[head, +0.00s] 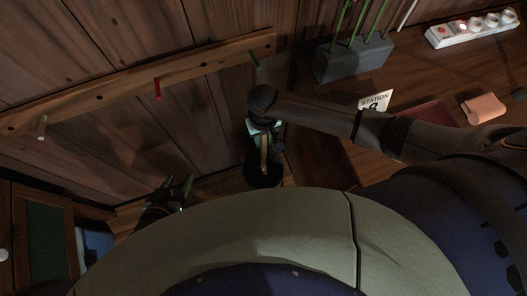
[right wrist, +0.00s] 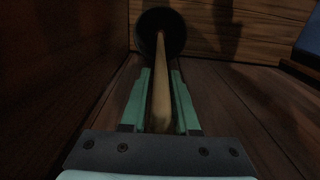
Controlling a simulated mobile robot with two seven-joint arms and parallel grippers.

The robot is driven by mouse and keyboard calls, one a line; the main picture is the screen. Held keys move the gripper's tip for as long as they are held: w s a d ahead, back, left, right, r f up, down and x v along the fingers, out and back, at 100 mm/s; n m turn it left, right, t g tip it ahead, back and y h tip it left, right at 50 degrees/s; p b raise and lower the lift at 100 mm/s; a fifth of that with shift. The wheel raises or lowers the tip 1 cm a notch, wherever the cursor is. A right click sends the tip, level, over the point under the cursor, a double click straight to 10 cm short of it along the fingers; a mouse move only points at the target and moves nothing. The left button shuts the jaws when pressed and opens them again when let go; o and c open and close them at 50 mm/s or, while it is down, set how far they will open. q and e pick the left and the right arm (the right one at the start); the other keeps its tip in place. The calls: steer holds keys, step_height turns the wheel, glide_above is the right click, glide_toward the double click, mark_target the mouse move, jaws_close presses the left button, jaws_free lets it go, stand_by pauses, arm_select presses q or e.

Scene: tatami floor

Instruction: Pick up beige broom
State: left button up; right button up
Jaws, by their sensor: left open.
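The beige broom's handle (head: 264,158) stands in front of the wooden wall, its lower end at a dark round shape (head: 262,175). In the right wrist view the beige handle (right wrist: 160,85) runs away from the camera to a dark round shape (right wrist: 161,30). My right gripper (right wrist: 160,95) has its two green fingers either side of the handle's near end. They look close to it, but I cannot tell whether they touch. My right gripper (head: 265,140) also shows at the handle's top in the head view. My left gripper (head: 177,187) is open and empty, low at the left.
A wooden rail (head: 130,85) with coloured pegs crosses the wall. A grey block (head: 350,60) with green stems, a station sign (head: 375,103), a salmon object (head: 484,108) and a white strip (head: 472,29) lie right. A cabinet with a green panel (head: 48,232) stands lower left.

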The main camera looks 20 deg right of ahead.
jaws_close()
steer(key=shift+r, duration=0.1)
stand_by(0.4)
